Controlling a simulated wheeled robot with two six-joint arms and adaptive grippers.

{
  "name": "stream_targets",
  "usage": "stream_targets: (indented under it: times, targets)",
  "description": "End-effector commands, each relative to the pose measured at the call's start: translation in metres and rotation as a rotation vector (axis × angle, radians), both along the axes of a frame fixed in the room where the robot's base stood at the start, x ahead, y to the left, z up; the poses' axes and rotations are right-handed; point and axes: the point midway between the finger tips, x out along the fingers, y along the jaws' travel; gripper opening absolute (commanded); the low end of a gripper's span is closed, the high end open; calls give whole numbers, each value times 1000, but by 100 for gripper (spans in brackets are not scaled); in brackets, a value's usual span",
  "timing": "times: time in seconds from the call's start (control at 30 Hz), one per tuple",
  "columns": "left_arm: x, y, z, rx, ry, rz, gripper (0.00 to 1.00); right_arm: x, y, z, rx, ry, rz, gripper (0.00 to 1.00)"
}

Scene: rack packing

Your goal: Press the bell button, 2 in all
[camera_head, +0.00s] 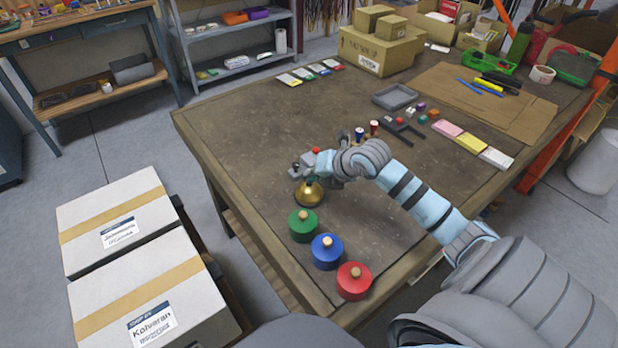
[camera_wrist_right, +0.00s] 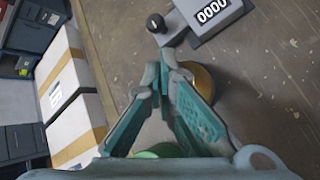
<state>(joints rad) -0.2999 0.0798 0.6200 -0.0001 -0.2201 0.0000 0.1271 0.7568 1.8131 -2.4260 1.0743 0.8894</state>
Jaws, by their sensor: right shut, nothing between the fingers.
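The gold bell (camera_head: 309,195) stands on the table, behind the green round block. It also shows in the right wrist view (camera_wrist_right: 202,82), partly hidden by my fingers. My right gripper (camera_head: 313,174) is just above the top of the bell. In the right wrist view my right gripper (camera_wrist_right: 166,62) has its teal fingers together at the tips, with nothing between them. The bell's button is hidden or too small to make out, so I cannot tell whether the fingers touch it. My left gripper is not in view.
A grey counter (camera_wrist_right: 208,18) reading 0000 stands just beyond the fingertips, with a dark knob (camera_wrist_right: 155,22) beside it. Green (camera_head: 302,228), blue (camera_head: 326,254) and red (camera_head: 353,284) round blocks with wooden knobs line the near table edge. The table's middle left is clear.

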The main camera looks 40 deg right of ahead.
Motion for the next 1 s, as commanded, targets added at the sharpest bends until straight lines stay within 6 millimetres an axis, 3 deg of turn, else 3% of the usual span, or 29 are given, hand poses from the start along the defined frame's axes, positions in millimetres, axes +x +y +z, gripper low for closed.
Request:
stream_targets:
  times: [1.0]
  targets:
    - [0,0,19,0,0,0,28,0,0,20,0,1,0,0]
